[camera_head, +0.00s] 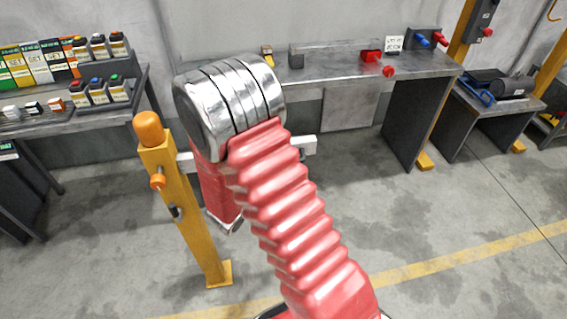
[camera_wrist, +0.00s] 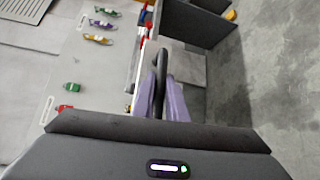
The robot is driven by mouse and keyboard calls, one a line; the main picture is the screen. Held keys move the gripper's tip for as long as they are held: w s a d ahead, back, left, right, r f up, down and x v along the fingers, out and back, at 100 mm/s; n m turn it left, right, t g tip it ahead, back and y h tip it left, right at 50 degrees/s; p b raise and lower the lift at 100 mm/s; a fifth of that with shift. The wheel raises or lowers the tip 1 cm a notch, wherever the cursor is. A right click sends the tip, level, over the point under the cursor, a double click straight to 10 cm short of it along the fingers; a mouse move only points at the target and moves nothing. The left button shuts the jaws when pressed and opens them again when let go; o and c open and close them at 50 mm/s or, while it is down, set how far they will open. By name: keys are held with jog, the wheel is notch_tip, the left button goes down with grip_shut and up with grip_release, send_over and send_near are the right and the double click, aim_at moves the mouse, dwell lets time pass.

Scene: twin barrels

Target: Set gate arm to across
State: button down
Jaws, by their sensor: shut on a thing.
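The gate stands at the left of the head view: a yellow post (camera_head: 190,215) with an orange rounded cap and an orange knob on its side. A pale gate arm (camera_head: 310,145) shows at the right of my arm, and a short pale piece shows beside the post. The stretch between is hidden behind my red arm, and the bar looks about level. My gripper (camera_wrist: 160,105) shows in the wrist view with its purple fingers closed on a dark upright handle (camera_wrist: 163,68). In the head view my gripper is hidden behind my arm. How the handle joins the gate arm is unclear.
A grey workbench (camera_head: 430,66) with red and blue fittings stands behind. A shelf (camera_head: 135,70) with coloured boxes stands at the left, and a low table (camera_head: 480,100) at the right. Open concrete floor (camera_head: 440,220) lies at the front right.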

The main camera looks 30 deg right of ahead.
jog(key=shift+s+a+f, duration=0.1)
jog(key=shift+s+f, duration=0.1)
jog(key=shift+f, duration=0.1)
jog(key=c, duration=2)
grip_release()
jog(key=shift+o, duration=1.2)
jog(key=shift+r, duration=0.15)
jog(key=shift+r, duration=0.1)
jog(key=v, duration=1.3)
jog(key=shift+a, duration=0.3)
jog(key=shift+s, duration=0.15)
